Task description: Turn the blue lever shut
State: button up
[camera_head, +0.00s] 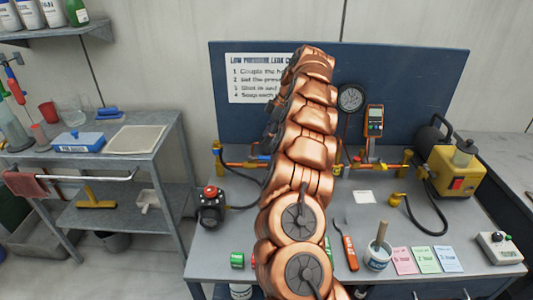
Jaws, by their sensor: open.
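My copper-coloured arm rises through the middle of the head view and covers the centre of the bench. My gripper is hidden, and I cannot see its fingers. A copper pipe run (240,165) with yellow fittings crosses behind the arm, along the foot of the dark blue board (430,80). A small blue piece (264,158) shows on the pipe just left of my arm; it may be the blue lever, but it is too small to tell its position. The pipe's middle stretch is hidden by the arm.
A round gauge (351,98) and an orange meter (374,121) stand right of the arm. A yellow pump (452,172) with a black hose is at the bench's right. A black device with a red knob (211,206) sits left. An orange-handled tool (350,252) and a tub (377,256) lie in front.

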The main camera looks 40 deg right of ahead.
aim_at(264, 156)
jog(key=shift+w+d+f+p, duration=0.1)
jog(key=shift+w+f+p, duration=0.2)
jog(key=shift+f, duration=1.1)
jog(key=shift+w+f+p, duration=0.2)
jog(key=shift+f+p, duration=0.2)
jog(key=shift+f, duration=0.95)
jog(key=shift+w+d+f+p, duration=0.1)
jog(key=shift+w+f+p, duration=0.2)
jog(key=shift+f, duration=1.1)
grip_shut()
